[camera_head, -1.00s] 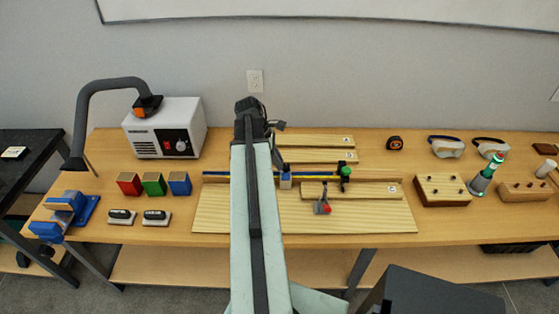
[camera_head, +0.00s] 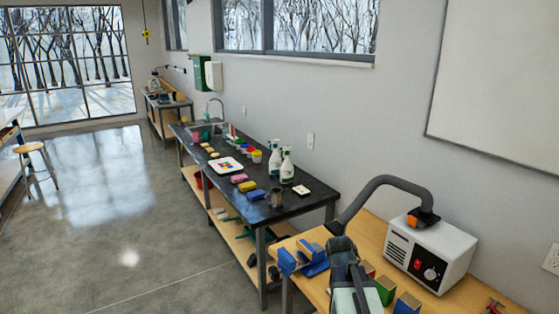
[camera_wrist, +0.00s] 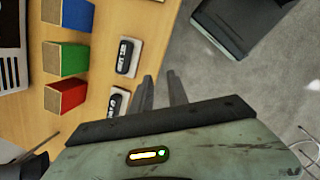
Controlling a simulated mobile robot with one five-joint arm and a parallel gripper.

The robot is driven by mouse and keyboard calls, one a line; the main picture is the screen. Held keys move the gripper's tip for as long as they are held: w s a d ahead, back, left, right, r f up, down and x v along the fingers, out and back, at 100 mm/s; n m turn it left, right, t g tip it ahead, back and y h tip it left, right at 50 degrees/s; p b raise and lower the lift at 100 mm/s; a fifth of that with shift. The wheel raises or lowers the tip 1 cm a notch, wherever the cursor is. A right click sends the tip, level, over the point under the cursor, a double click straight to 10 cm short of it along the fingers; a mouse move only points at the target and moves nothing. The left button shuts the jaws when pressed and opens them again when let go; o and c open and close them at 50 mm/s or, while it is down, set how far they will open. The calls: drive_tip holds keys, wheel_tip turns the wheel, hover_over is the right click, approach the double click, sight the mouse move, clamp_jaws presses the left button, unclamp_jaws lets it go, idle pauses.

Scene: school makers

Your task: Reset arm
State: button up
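My gripper (camera_wrist: 161,88) shows in the wrist view with its two fingers apart and nothing between them. Its fingertips point towards the front edge of the wooden workbench (camera_wrist: 95,130). In the head view my arm stands over the left end of that bench, in front of the coloured blocks, and the fingers cannot be made out there.
The bench holds a white fume extractor (camera_head: 430,255), a blue vise (camera_head: 312,260), a green block (camera_head: 385,290) and a blue block (camera_head: 406,303). A red block (camera_wrist: 65,97) shows in the wrist view. A black table (camera_head: 310,205) with bottles stands beyond. Open floor (camera_head: 130,225) lies left.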

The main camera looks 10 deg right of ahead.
drive_tip(key=a+m+y, duration=0.2)
drive_tip(key=a+m, duration=0.8)
drive_tip(key=a, duration=0.5)
drive_tip(key=shift+s+a+f+t, duration=0.25)
drive_tip(key=shift+s+a+t, duration=0.1)
drive_tip(key=shift+t, duration=0.05)
drive_tip(key=shift+d, duration=0.1)
